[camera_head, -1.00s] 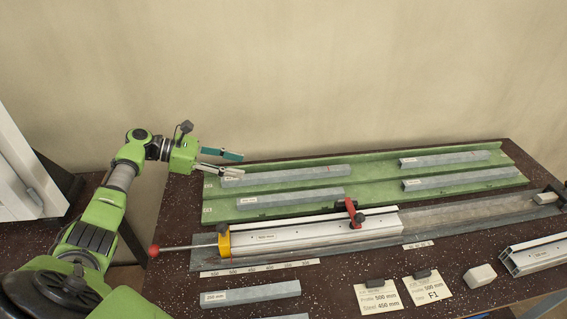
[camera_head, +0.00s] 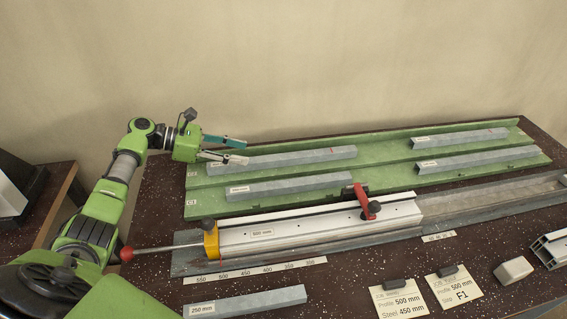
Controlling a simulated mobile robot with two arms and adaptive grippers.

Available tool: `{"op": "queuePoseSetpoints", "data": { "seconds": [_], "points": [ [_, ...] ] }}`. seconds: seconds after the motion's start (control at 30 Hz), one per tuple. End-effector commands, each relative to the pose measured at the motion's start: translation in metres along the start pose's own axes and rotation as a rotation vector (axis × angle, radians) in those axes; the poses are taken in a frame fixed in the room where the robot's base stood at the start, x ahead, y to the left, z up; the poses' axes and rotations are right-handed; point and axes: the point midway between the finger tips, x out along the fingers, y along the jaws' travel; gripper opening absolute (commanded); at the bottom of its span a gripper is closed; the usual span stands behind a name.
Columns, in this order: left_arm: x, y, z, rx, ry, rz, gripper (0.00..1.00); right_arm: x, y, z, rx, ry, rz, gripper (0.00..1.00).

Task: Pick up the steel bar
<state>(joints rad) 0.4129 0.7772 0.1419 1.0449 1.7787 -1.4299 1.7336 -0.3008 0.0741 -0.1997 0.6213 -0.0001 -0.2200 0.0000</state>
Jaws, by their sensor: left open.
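Several grey steel bars lie in a green tray at the back. The back left bar (camera_head: 310,157) lies behind the front left bar (camera_head: 290,187); two more, the back right bar (camera_head: 460,138) and the front right bar (camera_head: 478,159), lie to the right. Another bar labelled 250 mm (camera_head: 246,301) lies on the bench in front. My left gripper (camera_head: 242,150) is open and empty, its fingers pointing right, over the left end of the back left bar, which it partly hides. Its height above that bar is unclear. My right gripper is not in view.
A long clamp rail holds a silver profile (camera_head: 300,229) with a yellow end block (camera_head: 210,238) and red lever (camera_head: 363,198). Two cards (camera_head: 398,299) (camera_head: 456,285), a pale block (camera_head: 514,270) and another profile (camera_head: 553,247) lie front right. The green tray's back wall (camera_head: 400,138) rises behind the bars.

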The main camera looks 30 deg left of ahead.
Motion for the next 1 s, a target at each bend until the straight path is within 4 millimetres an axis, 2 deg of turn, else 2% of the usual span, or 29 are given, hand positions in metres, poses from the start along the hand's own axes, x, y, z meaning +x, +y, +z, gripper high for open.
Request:
{"op": "queuePoseSetpoints", "data": {
  "seconds": [0.03,0.13,0.4,0.7,0.83,1.0],
  "points": [
    [0.014,-0.001,-0.004,0.003,-0.002,-0.002,0.40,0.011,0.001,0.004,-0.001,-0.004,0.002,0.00],
    [0.031,0.000,-0.004,0.002,-0.001,-0.001,0.40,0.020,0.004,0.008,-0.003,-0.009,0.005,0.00],
    [0.051,-0.001,-0.001,0.001,0.000,0.000,0.40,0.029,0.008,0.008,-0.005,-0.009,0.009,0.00],
    [0.089,-0.003,0.002,0.002,-0.001,-0.001,0.40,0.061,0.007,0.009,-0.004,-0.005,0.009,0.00],
    [0.098,-0.002,0.004,0.002,-0.001,0.000,0.40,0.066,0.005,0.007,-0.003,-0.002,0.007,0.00],
    [0.099,-0.002,0.006,0.001,0.000,0.000,0.40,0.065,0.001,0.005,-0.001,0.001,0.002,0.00]
  ]
}}
